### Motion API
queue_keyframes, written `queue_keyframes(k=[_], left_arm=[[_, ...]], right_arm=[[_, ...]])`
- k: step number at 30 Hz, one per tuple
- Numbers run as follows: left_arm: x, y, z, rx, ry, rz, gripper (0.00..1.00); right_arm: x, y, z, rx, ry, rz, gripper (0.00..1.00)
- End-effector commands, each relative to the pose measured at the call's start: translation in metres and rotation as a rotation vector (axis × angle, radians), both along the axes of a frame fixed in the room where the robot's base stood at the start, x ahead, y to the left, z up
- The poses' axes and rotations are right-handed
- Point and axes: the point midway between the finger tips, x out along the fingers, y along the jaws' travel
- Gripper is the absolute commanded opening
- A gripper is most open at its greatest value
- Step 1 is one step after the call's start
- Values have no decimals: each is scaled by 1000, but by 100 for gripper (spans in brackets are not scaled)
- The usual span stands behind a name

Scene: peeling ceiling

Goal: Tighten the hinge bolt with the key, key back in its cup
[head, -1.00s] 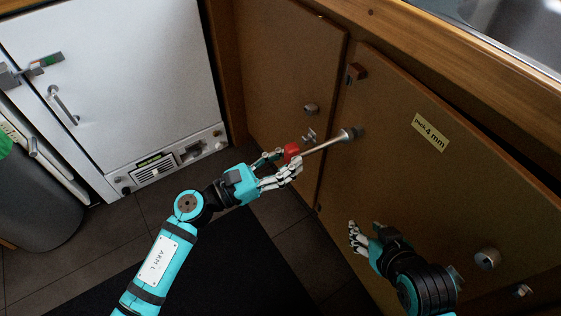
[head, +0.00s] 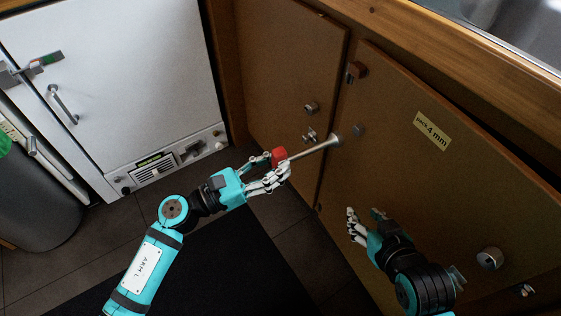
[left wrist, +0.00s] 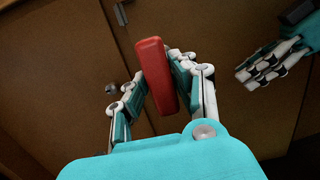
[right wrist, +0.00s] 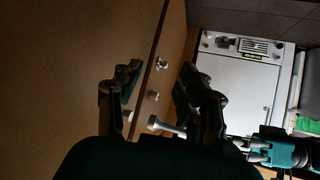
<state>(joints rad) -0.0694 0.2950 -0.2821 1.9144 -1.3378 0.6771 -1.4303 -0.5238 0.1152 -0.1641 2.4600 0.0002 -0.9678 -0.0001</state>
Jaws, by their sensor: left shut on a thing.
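The key has a red handle (head: 279,156) and a long metal shaft with a flared end (head: 335,140). My left gripper (head: 274,170) is shut on the red handle, which also shows between its fingers in the left wrist view (left wrist: 157,75). The flared end points at a small grey round bolt head (head: 358,130) on the right cabinet door, a short gap away in the head view. I cannot tell for sure that this is the hinge bolt. My right gripper (head: 364,213) is open and empty in front of that door. I see no cup.
The right cabinet door (head: 420,200) bears a "pack 4 mm" label (head: 433,130) and a large round knob (head: 489,258). The left door has small metal fittings (head: 311,107). A white appliance (head: 130,90) and a grey bin (head: 35,200) stand left. The floor between is clear.

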Motion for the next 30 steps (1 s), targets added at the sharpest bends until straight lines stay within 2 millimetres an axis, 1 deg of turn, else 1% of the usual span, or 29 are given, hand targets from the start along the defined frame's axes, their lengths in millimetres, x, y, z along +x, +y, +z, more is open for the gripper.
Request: queue_keyframes(k=[6, 8, 11, 15, 17, 18, 20, 21, 22, 24, 25, 26, 30], left_arm=[[0, 0, 1, -1, 0, 0, 0], [0, 0, 2, -6, 9, 0, 0], [0, 0, 4, -30, 51, 0, 0], [0, 0, 4, -73, 126, 0, 0], [0, 0, 4, -89, 153, -1, 0], [0, 0, 4, -100, 173, 0, 0], [0, 0, 4, -116, 200, 0, 0], [0, -1, 9, -147, 257, 0, 0], [0, 0, 9, -171, 299, 0, 0], [0, 0, 9, -223, 388, 1, 0], [0, -1, 6, -237, 412, 0, 0], [0, -1, 4, -244, 422, 0, 0], [0, -1, 4, -282, 488, 0, 0]], right_arm=[[0, 0, 0, 0, 2, 0, 40], [-4, -1, -2, -6, 27, -3, 40], [-23, -9, -15, -33, 147, -11, 40], [-60, -22, -36, -78, 358, -26, 40], [-76, -27, -42, -95, 437, -34, 40], [-87, -31, -45, -106, 492, -38, 40], [-104, -36, -49, -122, 572, -44, 40], [-112, -38, -38, -130, 611, -47, 40], [-119, -40, -35, -136, 641, -49, 40], [-116, -39, -31, -136, 643, -48, 40], [-115, -39, -38, -136, 647, -48, 40], [-113, -38, -50, -137, 653, -48, 40], [-105, -37, -82, -139, 666, -44, 40]])
